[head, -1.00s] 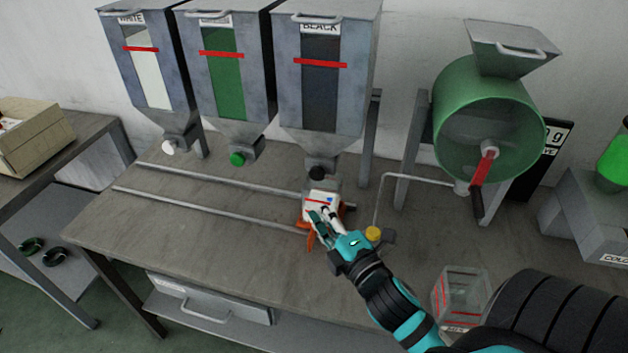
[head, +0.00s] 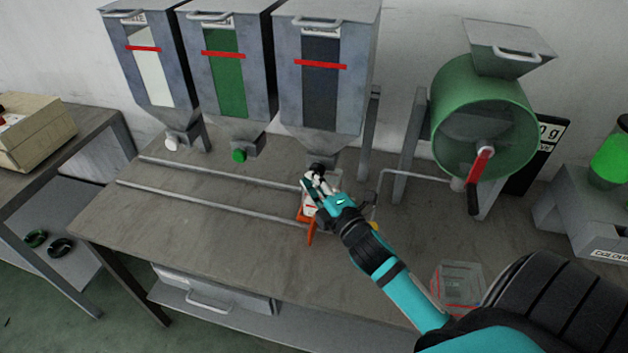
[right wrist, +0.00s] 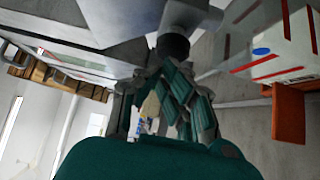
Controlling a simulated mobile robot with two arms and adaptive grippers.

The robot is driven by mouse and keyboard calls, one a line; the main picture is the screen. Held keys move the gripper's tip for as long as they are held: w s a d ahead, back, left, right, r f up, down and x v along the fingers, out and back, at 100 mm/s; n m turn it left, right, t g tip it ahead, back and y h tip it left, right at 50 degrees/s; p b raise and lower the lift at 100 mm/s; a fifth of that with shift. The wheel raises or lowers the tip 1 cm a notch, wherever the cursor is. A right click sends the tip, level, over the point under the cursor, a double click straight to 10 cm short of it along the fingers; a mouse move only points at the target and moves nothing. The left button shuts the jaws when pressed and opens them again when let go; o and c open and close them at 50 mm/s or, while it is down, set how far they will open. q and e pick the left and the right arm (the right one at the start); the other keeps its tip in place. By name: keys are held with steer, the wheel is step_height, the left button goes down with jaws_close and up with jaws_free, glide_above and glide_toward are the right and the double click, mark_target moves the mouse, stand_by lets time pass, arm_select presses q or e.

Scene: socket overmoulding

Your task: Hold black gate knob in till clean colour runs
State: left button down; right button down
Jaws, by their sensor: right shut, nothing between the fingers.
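The black hopper (head: 330,90) hangs over the bench, with its dark gate knob (head: 318,166) low at its outlet. My right gripper (head: 312,182) is shut and empty, its fingertips at or just below the knob. The knob (right wrist: 173,47) also shows in the right wrist view, close above the fingers (right wrist: 172,75); I cannot tell whether they touch it. A white container with red lines stands in an orange carriage (head: 305,216) under the black hopper, partly hidden by my gripper. The container (right wrist: 285,40) shows at the right in the wrist view. My left gripper is not in view.
Two rails (head: 215,203) run left along the bench. The white (head: 145,70) and green (head: 226,75) hoppers stand left of the black one. A green drum with a red crank (head: 482,160) is at the right. A clear box (head: 455,285) sits near the front edge.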

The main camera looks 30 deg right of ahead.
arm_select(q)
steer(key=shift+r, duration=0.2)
arm_select(e)
steer(key=shift+w+d+r, duration=0.1)
steer(key=shift+w+d, duration=0.5)
steer(key=shift+d, duration=0.15)
